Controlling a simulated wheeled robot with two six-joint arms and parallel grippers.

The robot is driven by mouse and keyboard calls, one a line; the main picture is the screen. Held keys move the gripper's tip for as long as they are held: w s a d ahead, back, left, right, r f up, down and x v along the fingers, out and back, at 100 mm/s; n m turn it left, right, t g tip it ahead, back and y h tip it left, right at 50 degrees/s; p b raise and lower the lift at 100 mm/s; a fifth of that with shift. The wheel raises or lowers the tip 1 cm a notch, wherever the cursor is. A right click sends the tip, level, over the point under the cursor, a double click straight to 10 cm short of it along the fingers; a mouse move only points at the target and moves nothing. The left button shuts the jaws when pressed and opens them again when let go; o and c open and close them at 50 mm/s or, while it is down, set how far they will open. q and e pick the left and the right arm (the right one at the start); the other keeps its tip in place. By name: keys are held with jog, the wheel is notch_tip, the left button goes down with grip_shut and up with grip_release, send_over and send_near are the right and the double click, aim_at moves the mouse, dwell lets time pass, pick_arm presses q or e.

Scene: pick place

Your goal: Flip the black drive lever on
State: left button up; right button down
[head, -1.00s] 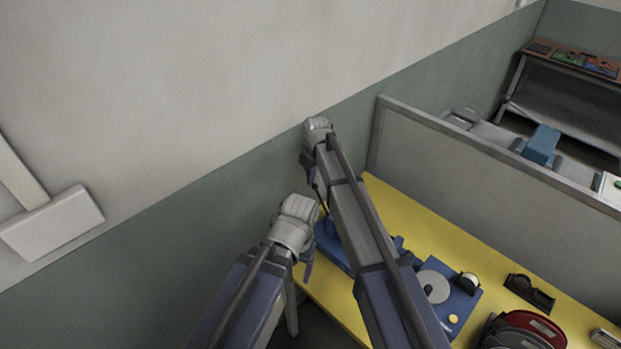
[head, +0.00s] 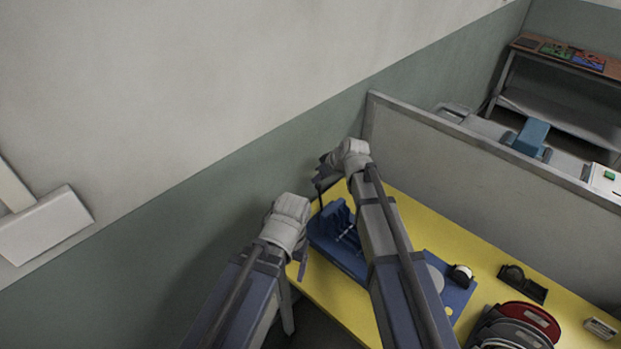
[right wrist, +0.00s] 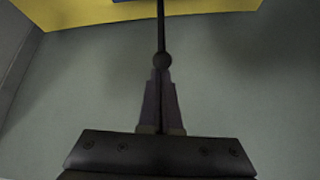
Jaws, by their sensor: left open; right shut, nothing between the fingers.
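The black drive lever (right wrist: 162,38) shows in the right wrist view as a thin dark rod with a ball knob (right wrist: 162,60). The knob is right at the tips of my right gripper (right wrist: 160,82), which is shut and empty; I cannot tell whether they touch. In the head view the right gripper (head: 322,180) is over the far left end of the blue lever unit (head: 325,236), and its arm hides part of the unit. My left gripper (head: 301,262) is open and empty at the table's left edge, beside the blue unit.
The yellow table (head: 335,288) also carries a blue base with a grey disc (head: 457,299), a black tape dispenser (head: 522,284) and red and grey rounded items (head: 528,318). A grey partition (head: 480,165) stands behind. The green and white wall is close on the left.

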jog(key=shift+s+d+f+t+y+b, duration=0.1)
jog(key=shift+s+d+t+y+b, duration=0.4)
jog(key=shift+s+d, duration=0.3)
pick_arm(q)
jog(key=shift+f, duration=1)
pick_arm(e)
jog(key=shift+s+d+r, duration=0.2)
jog(key=shift+s+d, duration=0.5)
jog(key=shift+d, duration=0.1)
pick_arm(q)
jog(key=shift+r, duration=0.1)
pick_arm(e)
jog(key=shift+s, duration=0.15)
